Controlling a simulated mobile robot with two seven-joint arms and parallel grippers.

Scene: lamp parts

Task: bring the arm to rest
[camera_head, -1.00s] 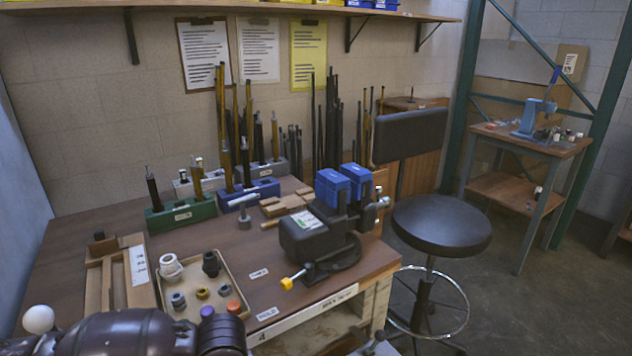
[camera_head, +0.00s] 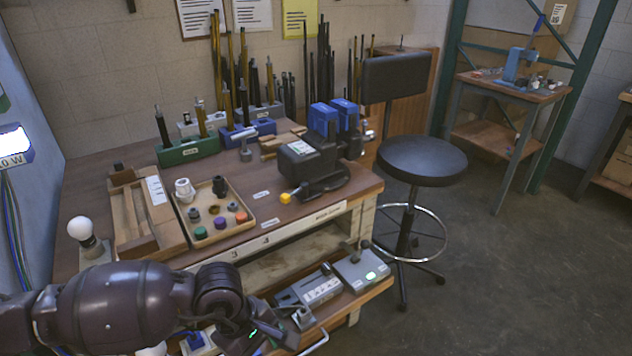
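My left arm (camera_head: 110,305) comes in from the lower left as dark brown links. My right arm and gripper are not in view. On the bench, a tray (camera_head: 243,229) holds lamp sockets and small coloured caps. A white bulb (camera_head: 80,228) stands upright at the bench's left end. A wooden compartment box (camera_head: 165,236) lies beside the tray.
A black vise with blue jaws (camera_head: 312,165) sits at the bench's right. Rods stand in green (camera_head: 187,149) and blue (camera_head: 262,129) holders. Grey devices (camera_head: 362,268) lie on a lower shelf. A black stool (camera_head: 422,160) stands right; the floor beyond is open.

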